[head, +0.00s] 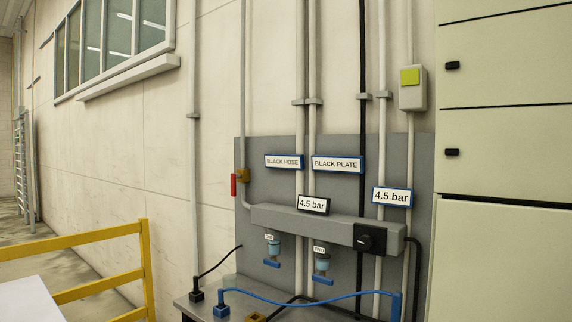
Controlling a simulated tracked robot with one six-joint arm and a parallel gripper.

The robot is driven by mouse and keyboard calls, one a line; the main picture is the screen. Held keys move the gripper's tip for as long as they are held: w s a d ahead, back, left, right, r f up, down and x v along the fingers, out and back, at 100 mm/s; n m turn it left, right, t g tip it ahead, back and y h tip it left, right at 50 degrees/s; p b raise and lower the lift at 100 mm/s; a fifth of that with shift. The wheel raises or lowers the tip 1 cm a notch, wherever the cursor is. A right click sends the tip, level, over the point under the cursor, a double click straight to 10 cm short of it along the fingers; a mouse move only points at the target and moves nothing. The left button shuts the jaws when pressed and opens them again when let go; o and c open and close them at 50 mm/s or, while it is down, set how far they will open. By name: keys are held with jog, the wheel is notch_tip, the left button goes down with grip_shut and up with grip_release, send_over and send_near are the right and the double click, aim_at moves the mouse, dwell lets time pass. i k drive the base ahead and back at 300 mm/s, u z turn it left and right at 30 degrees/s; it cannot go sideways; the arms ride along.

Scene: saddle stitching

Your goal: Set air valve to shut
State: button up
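A valve with a red lever (233,185) and a brass body (243,175) sits on a thin vertical pipe at the left edge of the grey wall panel (275,205). The red lever hangs upright, roughly parallel to the pipe and just left of it. Two small units with blue handles, one at left (272,263) and one at right (322,281), hang below the bar. My gripper is not in view.
Signs read BLACK HOSE (284,162), BLACK PLATE (338,164) and 4.5 bar (392,196). A grey bench (190,307) with a blue hose (300,305) stands below the panel. A yellow railing (100,240) is at left, a pale cabinet (500,150) at right.

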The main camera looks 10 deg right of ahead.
aim_at(234, 176)
jog(key=z, duration=0.05)
jog(key=k, duration=0.6)
jog(key=u, duration=0.35)
jog(key=i, duration=1.5)
jog(key=u, duration=0.2)
